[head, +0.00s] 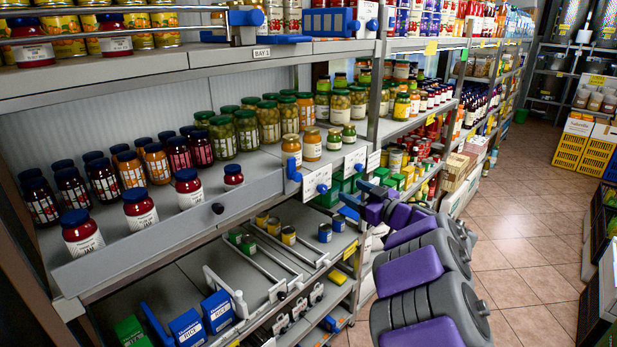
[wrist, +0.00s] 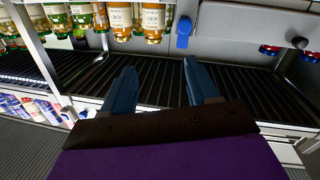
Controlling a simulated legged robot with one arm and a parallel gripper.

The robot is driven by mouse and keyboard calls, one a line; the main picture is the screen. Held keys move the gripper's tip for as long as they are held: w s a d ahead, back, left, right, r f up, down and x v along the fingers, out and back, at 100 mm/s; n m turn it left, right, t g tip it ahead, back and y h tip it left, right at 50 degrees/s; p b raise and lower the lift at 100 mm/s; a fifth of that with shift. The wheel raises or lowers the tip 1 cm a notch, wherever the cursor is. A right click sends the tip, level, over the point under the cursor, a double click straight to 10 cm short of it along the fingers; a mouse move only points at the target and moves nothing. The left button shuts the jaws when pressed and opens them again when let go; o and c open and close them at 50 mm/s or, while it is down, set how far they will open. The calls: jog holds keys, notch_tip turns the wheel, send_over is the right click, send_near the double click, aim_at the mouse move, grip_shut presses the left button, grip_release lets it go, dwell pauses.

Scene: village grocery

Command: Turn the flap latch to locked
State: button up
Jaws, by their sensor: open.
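The flap is the grey front panel (head: 165,235) of the jar shelf, with a dark round knob (head: 217,208). The flap latch appears to be the small blue piece (head: 293,170) at the flap's right end, standing roughly upright. The wrist view looks upside down and shows what seems to be the same blue latch (wrist: 184,32) and the knob (wrist: 299,42). My gripper (head: 347,205) is in front of the shelving, right of the latch and apart from it. In the wrist view its blue fingers (wrist: 160,66) are spread with nothing between them.
Jam jars (head: 138,208) stand behind the flap, with olive and orange jars to their right. White label plates with blue parts (head: 318,184) sit right of the latch. A lower shelf (head: 185,290) holds rice packs and cans. The tiled aisle (head: 515,230) is clear at right.

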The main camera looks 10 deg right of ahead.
jog(key=a+f+g+y, duration=0.1)
jog(key=f+y, duration=0.1)
jog(key=n+b, duration=0.1)
send_near(300, 178)
jog(key=shift+y, duration=0.3)
jog(key=x, duration=0.8)
jog(key=shift+s+a+f, duration=0.1)
jog(key=shift+f, duration=0.1)
jog(key=shift+w, duration=0.55)
jog(key=shift+a, duration=0.1)
jog(key=c, duration=1)
jog(key=shift+c, duration=0.2)
